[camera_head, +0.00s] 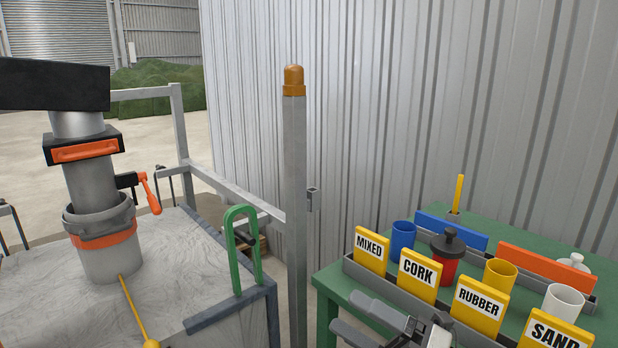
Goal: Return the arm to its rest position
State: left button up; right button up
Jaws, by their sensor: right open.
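My right gripper (398,322) shows at the bottom edge, in front of the green table (350,290) and its row of labelled signs. Its grey and black jaws are apart, and I see nothing held between them. Part of it is cut off by the frame edge. My left gripper is not in view.
The green table holds yellow signs reading MIXED (370,250), CORK (418,275), RUBBER and SAND, with cups and a red, black-lidded container (446,262) behind. A post (294,200) with an orange cap stands left of it.

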jog(key=s+d+f+m+t+h, duration=0.1)
jog(key=d+f+m+t+h, duration=0.25)
jog(key=f+m+h, duration=0.6)
jog(key=s+d+f+m+t+h, duration=0.25)
jog(key=f+m+t+h, duration=0.2)
jog(key=m, duration=1.05)
jog(key=s+d+f+m+g+h, duration=0.1)
jog(key=s+f+m+g+h, duration=0.2)
jog(key=s+f+m+g, duration=0.3)
jog(key=s+f+m, duration=0.1)
jog(key=s+f, duration=0.3)
jog(key=f, duration=0.1)
jog(key=shift+d+f+g, duration=0.25)
jog(key=shift+f+g, duration=0.15)
